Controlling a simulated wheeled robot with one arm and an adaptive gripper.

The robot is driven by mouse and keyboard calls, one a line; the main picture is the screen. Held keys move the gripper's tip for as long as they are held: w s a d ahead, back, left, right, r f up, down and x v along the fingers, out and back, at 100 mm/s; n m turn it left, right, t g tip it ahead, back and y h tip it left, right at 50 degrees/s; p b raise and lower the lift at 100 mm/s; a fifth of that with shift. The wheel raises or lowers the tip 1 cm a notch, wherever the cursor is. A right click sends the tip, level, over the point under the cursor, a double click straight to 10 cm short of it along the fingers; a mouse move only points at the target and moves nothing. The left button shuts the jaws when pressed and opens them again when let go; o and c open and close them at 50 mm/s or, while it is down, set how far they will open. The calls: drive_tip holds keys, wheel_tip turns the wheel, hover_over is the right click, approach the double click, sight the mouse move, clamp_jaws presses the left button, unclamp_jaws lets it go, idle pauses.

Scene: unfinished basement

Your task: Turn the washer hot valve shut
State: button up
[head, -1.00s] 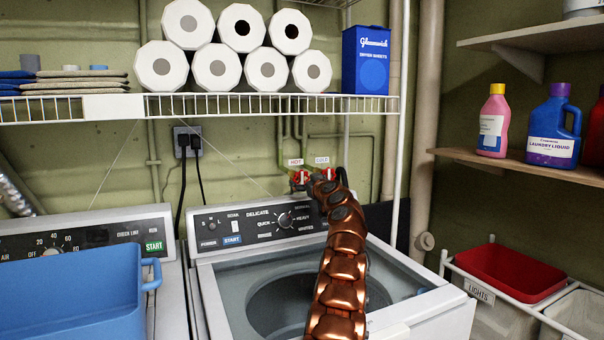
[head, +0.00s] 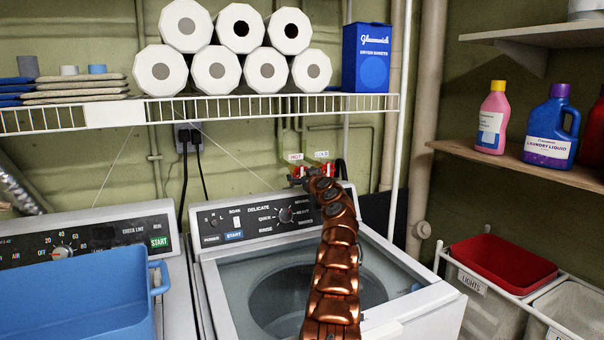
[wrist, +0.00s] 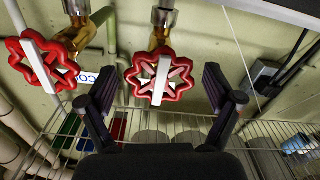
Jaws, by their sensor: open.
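The hot valve has a red scalloped wheel with a white bar across it. In the wrist view the hot valve (wrist: 160,78) is in the middle, on a brass body. The cold valve (wrist: 41,62), a like red wheel, is to its left, partly over a label. My gripper (wrist: 160,84) is open and empty, with one dark finger on each side of the hot wheel and gaps visible. I cannot tell whether the fingertips reach the wheel's depth. In the head view the hot valve (head: 297,172) shows under the HOT label; my arm hides the gripper and part of the cold valve.
The washer (head: 225,290) stands below the valves with its lid window showing. A wire shelf (head: 230,106) with paper rolls and a blue box (head: 366,58) hangs above them. Power cords (head: 190,150) run to an outlet at left. A pipe (head: 402,130) stands at right.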

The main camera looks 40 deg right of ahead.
drive_tip(key=c, duration=1.1)
drive_tip(key=shift+c, duration=0.2)
